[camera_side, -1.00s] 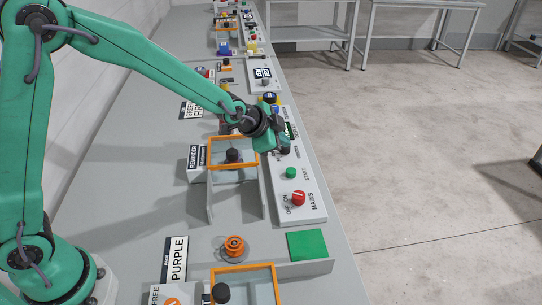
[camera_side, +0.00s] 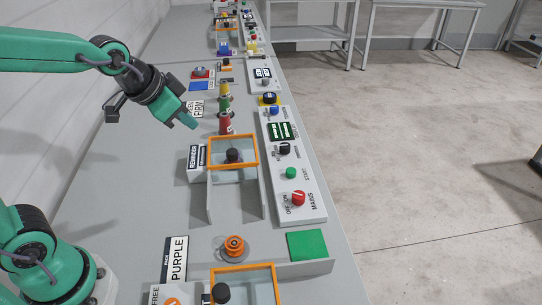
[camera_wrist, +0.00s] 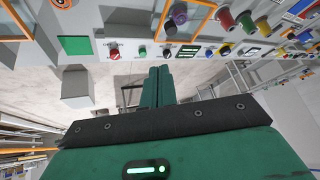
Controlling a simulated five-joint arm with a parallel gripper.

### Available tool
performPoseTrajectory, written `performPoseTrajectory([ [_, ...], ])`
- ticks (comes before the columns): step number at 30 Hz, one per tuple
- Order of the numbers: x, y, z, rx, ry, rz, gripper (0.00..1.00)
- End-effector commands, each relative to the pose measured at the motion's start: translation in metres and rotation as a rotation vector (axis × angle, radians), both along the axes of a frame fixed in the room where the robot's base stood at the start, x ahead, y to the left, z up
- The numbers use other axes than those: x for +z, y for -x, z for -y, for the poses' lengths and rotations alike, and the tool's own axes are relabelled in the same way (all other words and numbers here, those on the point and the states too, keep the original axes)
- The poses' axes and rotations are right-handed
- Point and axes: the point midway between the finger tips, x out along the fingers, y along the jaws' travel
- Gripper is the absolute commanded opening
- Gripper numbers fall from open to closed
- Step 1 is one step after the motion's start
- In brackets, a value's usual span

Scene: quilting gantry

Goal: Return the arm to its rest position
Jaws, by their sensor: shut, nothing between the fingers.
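The gripper touches nothing that I can see.
The control panel (camera_side: 311,212) with a red MAINS knob (camera_side: 298,198) and green START button (camera_side: 291,173) runs along the bench's right edge. An orange-framed fixture (camera_side: 234,138), an orange spool (camera_side: 234,243) and a green pad (camera_side: 307,245) stand nearer.

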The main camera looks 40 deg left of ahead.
Motion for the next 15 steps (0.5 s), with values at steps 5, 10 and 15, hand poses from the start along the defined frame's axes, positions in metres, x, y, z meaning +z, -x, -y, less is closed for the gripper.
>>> performPoseTrajectory([
  [5,0.007,0.043,-0.012,0.097,0.042,-0.031,0.00],
  [10,0.007,0.081,-0.021,0.186,0.080,-0.064,0.00],
  [15,0.004,0.108,-0.026,0.252,0.105,-0.091,0.00],
])
